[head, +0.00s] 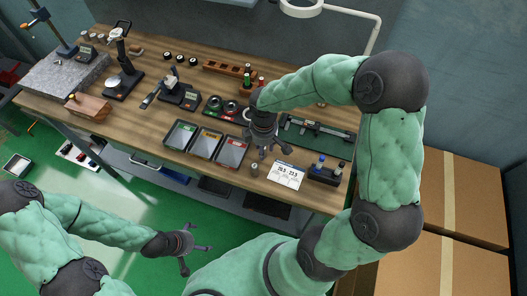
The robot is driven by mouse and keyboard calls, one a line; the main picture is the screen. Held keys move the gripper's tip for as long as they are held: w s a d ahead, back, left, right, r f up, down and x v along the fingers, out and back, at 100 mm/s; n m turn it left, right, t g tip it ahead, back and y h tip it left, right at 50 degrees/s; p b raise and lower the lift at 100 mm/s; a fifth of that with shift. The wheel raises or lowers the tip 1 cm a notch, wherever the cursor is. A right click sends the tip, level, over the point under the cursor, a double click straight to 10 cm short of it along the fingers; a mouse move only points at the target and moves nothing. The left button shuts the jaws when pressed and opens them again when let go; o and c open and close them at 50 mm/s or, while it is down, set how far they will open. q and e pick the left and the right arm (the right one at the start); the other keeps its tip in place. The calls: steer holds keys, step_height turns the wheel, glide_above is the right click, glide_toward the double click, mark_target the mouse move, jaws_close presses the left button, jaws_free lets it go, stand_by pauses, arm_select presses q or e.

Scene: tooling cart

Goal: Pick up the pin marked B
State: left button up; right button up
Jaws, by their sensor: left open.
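I cannot make out a letter B on anything at this size. A small grey metal cylinder (254,169), perhaps a pin, stands on the wooden bench top (135,133) between the trays and a white card. My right gripper (263,151) points down above the bench, a little above that cylinder in the picture; whether its fingers are open or shut is unclear. My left gripper (195,250) is open and empty, in front of the bench over the green floor. My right forearm and gripper hide part of the bench behind them.
Three trays with green, yellow and red labels (206,144) lie left of the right gripper. The white card (287,175) and a dark stand (322,172) lie right. A caliper case (315,135), gauges (178,94) and a wooden rack (226,68) stand behind.

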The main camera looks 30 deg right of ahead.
jaws_close()
